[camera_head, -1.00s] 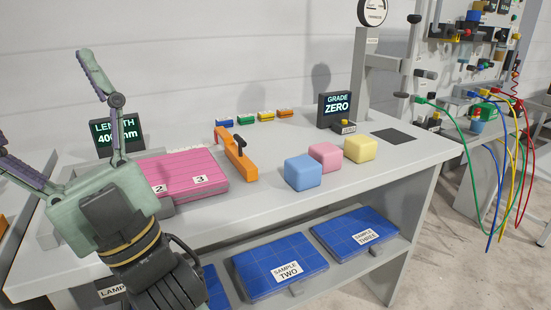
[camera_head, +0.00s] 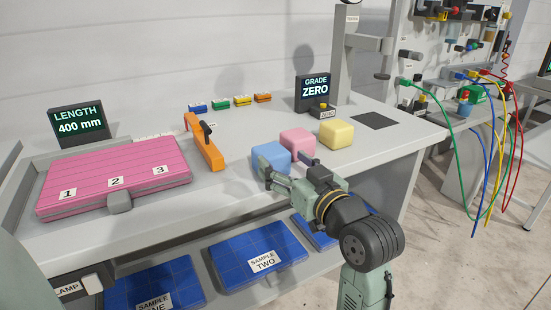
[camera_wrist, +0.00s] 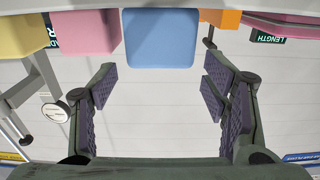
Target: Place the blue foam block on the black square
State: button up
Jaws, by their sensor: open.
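The blue foam block (camera_head: 270,156) stands on the grey bench near its front edge, the leftmost of three foam blocks. The black square (camera_head: 375,120) lies flat on the bench to the right and farther back, with nothing on it. My gripper (camera_head: 285,167) is open and empty at the front edge, pointing at the blue block and partly covering its lower right. In the wrist view the blue block (camera_wrist: 160,38) is centred between the spread fingers (camera_wrist: 161,75), just past their tips. No contact shows.
A pink block (camera_head: 297,141) stands close beside the blue one, and a yellow block (camera_head: 336,133) is farther right. An orange clamp-like bar (camera_head: 205,145) is to the left. The GRADE display (camera_head: 313,92) and a grey post (camera_head: 350,50) stand behind.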

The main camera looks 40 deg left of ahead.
aim_at(264, 145)
jog(key=p+x, duration=0.1)
jog(key=x, duration=0.5)
jog(key=shift+a+f+p, duration=0.15)
jog(key=shift+a+p, duration=0.15)
jog(key=shift+p, duration=0.1)
jog(key=shift+c, duration=0.2)
jog(key=c, duration=0.5)
